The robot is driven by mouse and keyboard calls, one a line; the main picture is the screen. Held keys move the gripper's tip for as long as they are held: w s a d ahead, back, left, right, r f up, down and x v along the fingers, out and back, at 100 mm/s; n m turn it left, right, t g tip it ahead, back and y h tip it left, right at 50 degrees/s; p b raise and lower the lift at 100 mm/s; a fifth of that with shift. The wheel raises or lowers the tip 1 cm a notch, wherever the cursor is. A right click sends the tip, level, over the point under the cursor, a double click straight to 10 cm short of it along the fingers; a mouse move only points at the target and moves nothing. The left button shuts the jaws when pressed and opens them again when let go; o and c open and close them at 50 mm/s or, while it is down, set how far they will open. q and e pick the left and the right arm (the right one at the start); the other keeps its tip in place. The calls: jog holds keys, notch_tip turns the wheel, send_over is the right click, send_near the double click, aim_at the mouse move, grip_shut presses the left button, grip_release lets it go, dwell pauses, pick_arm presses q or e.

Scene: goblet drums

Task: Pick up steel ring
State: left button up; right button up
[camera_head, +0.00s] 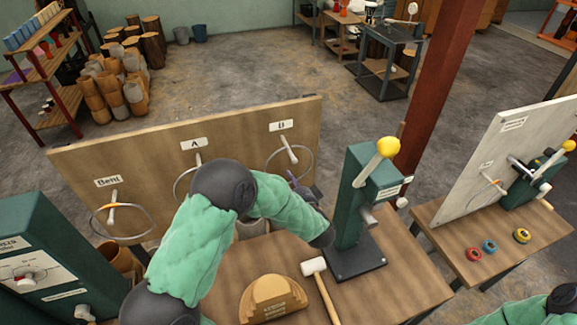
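Thin steel rings hang on white pegs on an upright wooden board (80,165). One ring (267,168) hangs at the right peg, under a label that looks like B. Another ring (175,184) hangs under label A, its right part hidden by my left arm. A third ring (92,222), with an orange tint, hangs under the label Bent. My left gripper (298,184) is at the lower right of the right ring, close to its rim. It is small and dark, partly hidden by my forearm; contact and finger opening are unclear. My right gripper is out of view.
A green press (350,200) with a yellow-knobbed lever stands right of my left gripper. A mallet (325,290) and a stepped wooden block (272,300) lie on the bench in front. A white board (490,150) stands on the right table.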

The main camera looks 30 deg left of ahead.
pick_arm(q)
grip_shut()
jog(key=shift+r, duration=0.1)
jog(key=shift+r, duration=0.5)
notch_tip(320, 180, up, 2)
jog(key=shift+r, duration=0.15)
jog(key=s+d+r+p, duration=0.1)
jog(key=s+d+r, duration=0.8)
jog(key=d, duration=0.1)
jog(key=shift+d+r+p, duration=0.3)
jog(key=shift+p, duration=0.1)
jog(key=shift+s, duration=0.15)
